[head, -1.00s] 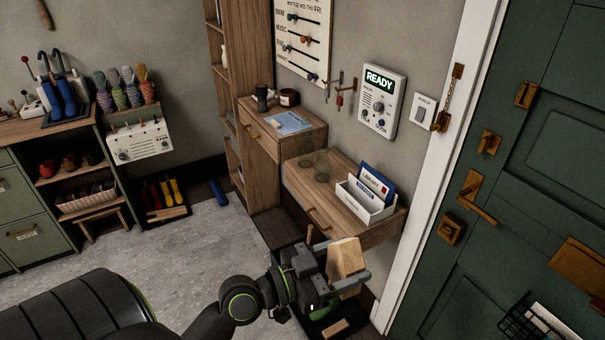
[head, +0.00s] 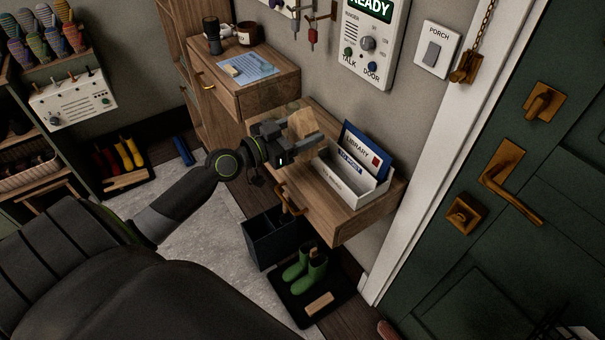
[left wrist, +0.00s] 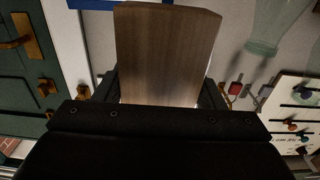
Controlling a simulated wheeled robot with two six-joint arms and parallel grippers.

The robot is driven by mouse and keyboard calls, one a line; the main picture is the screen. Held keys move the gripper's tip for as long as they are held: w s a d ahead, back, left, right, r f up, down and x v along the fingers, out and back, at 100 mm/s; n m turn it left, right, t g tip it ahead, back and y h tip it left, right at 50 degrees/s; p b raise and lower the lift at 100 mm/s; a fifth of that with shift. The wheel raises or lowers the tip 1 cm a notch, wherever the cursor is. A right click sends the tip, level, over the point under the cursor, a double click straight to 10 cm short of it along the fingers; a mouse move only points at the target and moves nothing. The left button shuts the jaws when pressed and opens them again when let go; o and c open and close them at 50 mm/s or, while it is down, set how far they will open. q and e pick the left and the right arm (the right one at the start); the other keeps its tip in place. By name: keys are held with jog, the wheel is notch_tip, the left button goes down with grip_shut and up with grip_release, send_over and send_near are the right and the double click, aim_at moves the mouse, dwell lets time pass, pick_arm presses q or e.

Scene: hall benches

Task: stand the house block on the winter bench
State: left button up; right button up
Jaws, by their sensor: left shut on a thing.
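A pale wooden block (head: 303,124) with a slanted top, which I take for the house block, is in my left gripper (head: 305,148). The gripper is shut on it and holds it over the wooden drawer shelf (head: 345,222). I cannot tell whether the block touches the shelf. In the left wrist view the block (left wrist: 165,50) fills the space between the fingers. No label shows which surface is the winter bench. My right gripper is not in view.
A white letter holder (head: 350,182) with library cards stands right of the gripper. A higher drawer shelf (head: 262,97) holds a paper, a dark cup and a jar. Green boots (head: 305,265) stand on a floor tray below. The wrist view shows a clear glass vessel (left wrist: 272,25).

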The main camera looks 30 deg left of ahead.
pick_arm(q)
notch_tip(320, 180, down, 5)
jog(key=shift+w+r+b, duration=0.1)
jog(key=shift+b, duration=0.8)
jog(key=shift+f, duration=0.5)
notch_tip(320, 180, down, 3)
jog(key=shift+r+b, duration=0.1)
jog(key=shift+b, duration=0.8)
jog(key=shift+f, duration=0.2)
